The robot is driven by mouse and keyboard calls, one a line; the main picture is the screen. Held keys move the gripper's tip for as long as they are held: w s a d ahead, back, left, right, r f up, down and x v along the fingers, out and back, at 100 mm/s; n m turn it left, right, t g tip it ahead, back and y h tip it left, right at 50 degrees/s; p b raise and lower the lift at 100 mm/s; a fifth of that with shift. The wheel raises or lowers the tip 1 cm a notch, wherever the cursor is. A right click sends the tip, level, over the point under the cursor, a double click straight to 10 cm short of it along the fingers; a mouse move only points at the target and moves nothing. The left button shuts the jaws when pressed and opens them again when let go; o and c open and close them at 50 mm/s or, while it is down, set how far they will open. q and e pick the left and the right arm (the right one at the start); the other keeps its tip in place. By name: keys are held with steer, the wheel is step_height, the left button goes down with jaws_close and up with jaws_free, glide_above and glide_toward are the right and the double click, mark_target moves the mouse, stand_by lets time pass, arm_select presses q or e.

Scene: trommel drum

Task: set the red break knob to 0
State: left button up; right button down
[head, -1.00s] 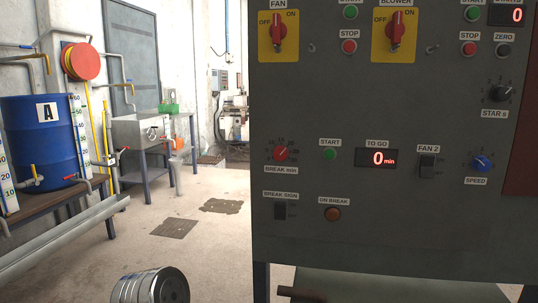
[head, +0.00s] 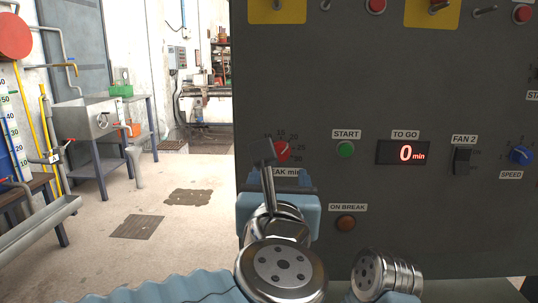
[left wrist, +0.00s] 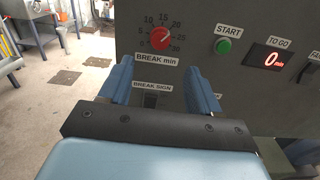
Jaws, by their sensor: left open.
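The red break knob (head: 283,150) is on the dark panel, partly hidden in the head view by a grey bar of my arm. In the left wrist view the knob (left wrist: 160,38) shows whole above the BREAK min label. Its pale mark slants to the upper right, roughly toward 20 to 25; the exact value is hard to read. My left gripper (head: 281,179) is just below the knob in the head view, open and empty. In the left wrist view its two blue fingers (left wrist: 160,72) stand apart below the knob, not touching it. My right gripper is not in view.
Beside the knob are a green START button (head: 345,149), a TO GO display (head: 404,152) reading 0 min and a FAN 2 switch (head: 462,160). Below are the ON BREAK lamp (head: 346,223) and the BREAK SIGN switch (left wrist: 152,99). Open floor lies left of the panel.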

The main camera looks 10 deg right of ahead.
mark_target(281, 154)
arm_select(q)
steer(key=x, duration=0.6)
steer(key=p+x, duration=0.1)
steer(key=x, duration=0.5)
steer(key=shift+f, duration=0.2)
